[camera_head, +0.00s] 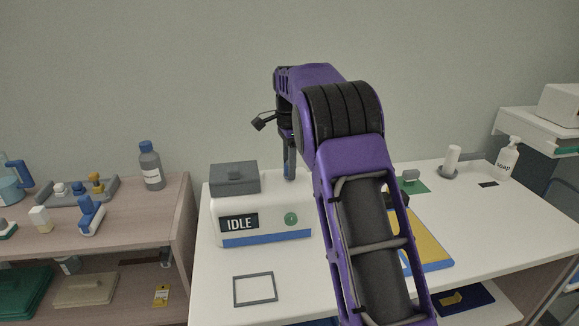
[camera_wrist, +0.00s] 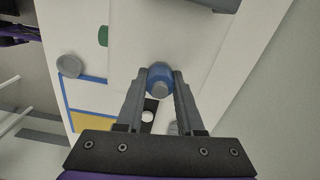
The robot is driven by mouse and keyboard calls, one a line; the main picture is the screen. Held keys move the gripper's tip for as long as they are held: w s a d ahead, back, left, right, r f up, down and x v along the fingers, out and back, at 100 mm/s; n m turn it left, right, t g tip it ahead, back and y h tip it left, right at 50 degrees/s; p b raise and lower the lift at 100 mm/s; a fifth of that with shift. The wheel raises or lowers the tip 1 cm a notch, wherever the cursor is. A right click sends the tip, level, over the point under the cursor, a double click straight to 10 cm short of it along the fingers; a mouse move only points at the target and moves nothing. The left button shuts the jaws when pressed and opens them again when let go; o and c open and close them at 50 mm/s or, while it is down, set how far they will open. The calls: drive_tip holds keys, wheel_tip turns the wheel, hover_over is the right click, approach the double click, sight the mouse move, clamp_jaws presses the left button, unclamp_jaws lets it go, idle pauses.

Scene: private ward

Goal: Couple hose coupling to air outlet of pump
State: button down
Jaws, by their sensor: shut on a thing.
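The pump (camera_head: 262,224) is a white box with a grey block on top, a display reading IDLE, a green round fitting and a blue front strip. It stands on the white table. My gripper (camera_wrist: 160,80) is shut on a short blue cylinder with a grey end, seemingly the hose coupling (camera_wrist: 159,74). In the head view my gripper (camera_head: 289,174) points down behind the pump's right end, and the coupling is hidden or too small to tell.
A yellow and blue tray (camera_head: 428,240) lies right of my arm. A grey frame (camera_head: 255,303) lies at the front. A wooden shelf (camera_head: 150,225) with tools stands left.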

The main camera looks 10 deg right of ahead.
drive_tip(key=shift+f, duration=0.2)
drive_tip(key=shift+f+b, duration=0.3)
drive_tip(key=shift+f, duration=0.2)
drive_tip(key=shift+c, duration=2.3)
unclamp_jaws()
drive_tip(key=shift+f, duration=0.1)
